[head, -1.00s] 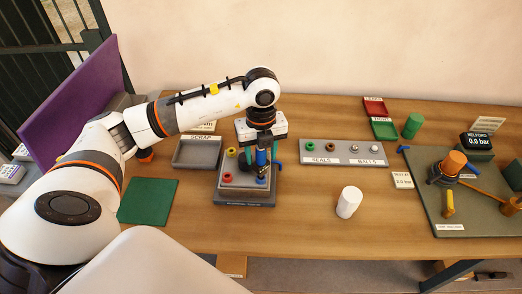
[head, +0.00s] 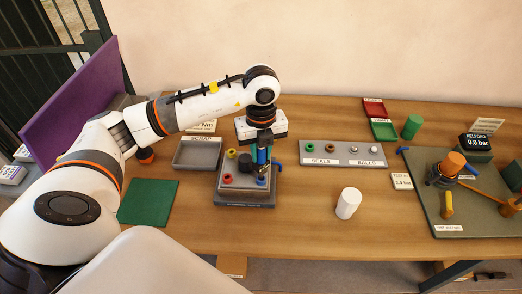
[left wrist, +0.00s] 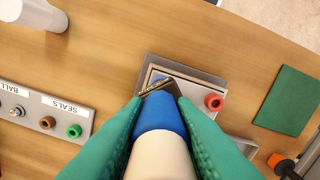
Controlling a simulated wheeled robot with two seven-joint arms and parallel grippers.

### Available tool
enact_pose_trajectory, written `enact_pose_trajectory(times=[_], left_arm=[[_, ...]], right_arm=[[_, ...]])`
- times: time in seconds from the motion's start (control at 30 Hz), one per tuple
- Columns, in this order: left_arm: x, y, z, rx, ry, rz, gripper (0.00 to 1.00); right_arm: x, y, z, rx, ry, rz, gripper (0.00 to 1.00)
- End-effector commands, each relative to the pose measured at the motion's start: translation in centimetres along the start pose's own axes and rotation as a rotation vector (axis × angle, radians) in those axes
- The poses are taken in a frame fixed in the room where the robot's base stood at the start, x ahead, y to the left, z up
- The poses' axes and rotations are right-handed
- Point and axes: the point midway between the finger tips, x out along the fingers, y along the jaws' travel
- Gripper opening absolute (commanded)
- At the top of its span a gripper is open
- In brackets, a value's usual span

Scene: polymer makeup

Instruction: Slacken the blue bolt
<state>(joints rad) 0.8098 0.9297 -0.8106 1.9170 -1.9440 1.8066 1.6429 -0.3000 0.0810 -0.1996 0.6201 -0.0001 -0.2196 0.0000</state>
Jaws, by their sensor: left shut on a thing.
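A grey fixture block (head: 228,196) stands on the table and carries yellow, red and dark round fittings. A small blue spot (head: 261,181) at its front right may be the blue bolt; the gripper tip is close by, and contact cannot be told. My left gripper (head: 263,158) points down over the block's right side. In the left wrist view, its green fingers (left wrist: 155,95) are shut on an upright tool with a blue collar (left wrist: 158,115) and cream end. A dark piece shows at the tool's far end. My right gripper is not in view.
A grey scrap tray (head: 196,153) stands left of the block, and a green mat (head: 148,201) lies front left. A seals and balls tray (head: 343,152) and a white cylinder (head: 348,202) stand to the right. The test board (head: 465,220) is farther right.

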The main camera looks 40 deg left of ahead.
Motion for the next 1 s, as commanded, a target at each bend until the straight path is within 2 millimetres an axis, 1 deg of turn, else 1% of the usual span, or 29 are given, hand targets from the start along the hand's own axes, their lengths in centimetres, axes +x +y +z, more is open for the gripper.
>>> enact_pose_trajectory(times=[0.1, 0.47, 1.0], left_arm=[[-0.3, 0.0, 0.0, 0.000, 0.001, 0.001, 0.00], [-0.4, 0.0, 0.0, 0.000, 0.000, 0.001, 0.00], [-3.2, 0.0, 0.0, 0.000, 0.000, 0.001, 0.00]], right_arm=[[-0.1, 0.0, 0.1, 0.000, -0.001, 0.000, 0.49], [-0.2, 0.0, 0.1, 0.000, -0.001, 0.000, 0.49], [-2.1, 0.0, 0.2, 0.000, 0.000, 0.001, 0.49]])
